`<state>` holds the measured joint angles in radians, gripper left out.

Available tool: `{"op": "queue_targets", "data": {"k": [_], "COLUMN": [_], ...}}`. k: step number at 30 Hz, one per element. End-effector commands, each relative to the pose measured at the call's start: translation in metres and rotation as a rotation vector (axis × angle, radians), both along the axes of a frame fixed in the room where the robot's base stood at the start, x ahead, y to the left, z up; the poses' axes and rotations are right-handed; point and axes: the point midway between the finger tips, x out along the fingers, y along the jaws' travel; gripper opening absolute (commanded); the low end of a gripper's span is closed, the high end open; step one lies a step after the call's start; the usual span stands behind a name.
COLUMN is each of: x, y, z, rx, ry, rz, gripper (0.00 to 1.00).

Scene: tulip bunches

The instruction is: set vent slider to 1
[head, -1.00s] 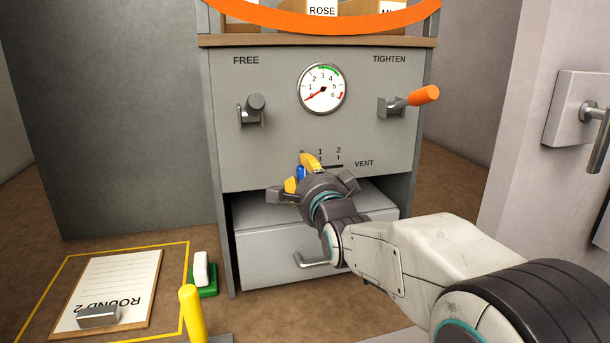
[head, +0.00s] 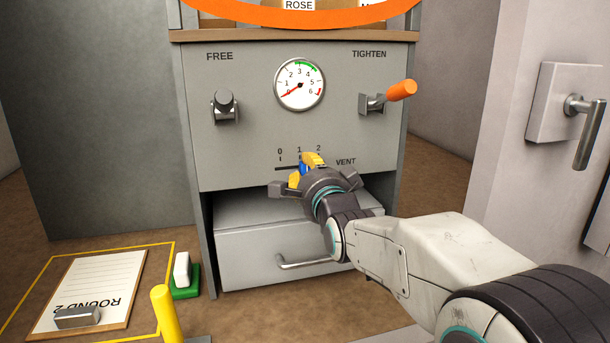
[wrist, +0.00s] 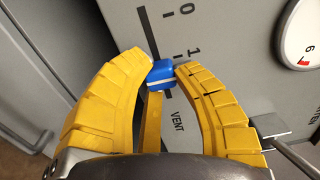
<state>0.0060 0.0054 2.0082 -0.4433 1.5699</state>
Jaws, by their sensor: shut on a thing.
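The vent slider is a blue knob (wrist: 160,73) on a dark slot in the grey panel (head: 240,150), under the marks 0, 1 and 2. My gripper (wrist: 162,70) is shut on the knob, one yellow finger on each side. In the head view, my gripper (head: 307,168) and the blue of the slider (head: 304,169) are by the 1 mark, slightly toward 2. The wrist view also shows the knob near the 1. The fingers partly hide the slot, so the exact setting is hard to tell.
Above are a round gauge (head: 299,84), a grey lever (head: 224,104) at FREE and an orange-handled lever (head: 401,91) at TIGHTEN. A drawer (head: 240,252) with a bar handle is below. A clipboard (head: 92,285) lies at lower left; a door handle (head: 588,130) is at right.

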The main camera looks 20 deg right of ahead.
Motion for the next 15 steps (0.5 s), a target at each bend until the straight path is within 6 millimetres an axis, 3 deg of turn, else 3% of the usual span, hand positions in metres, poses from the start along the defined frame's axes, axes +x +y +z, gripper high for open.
{"op": "queue_targets", "data": {"k": [5,6,15], "x": [0.0000,0.0000,0.0000], "y": [0.0029,0.0029,0.0024], "z": [0.0014,0.0014,0.0008], "rx": [0.001,0.001,0.001], "ry": [-0.001,-0.001,0.000], "rz": [0.006,0.005,0.005], "gripper": [0.00,0.29,0.52]}}
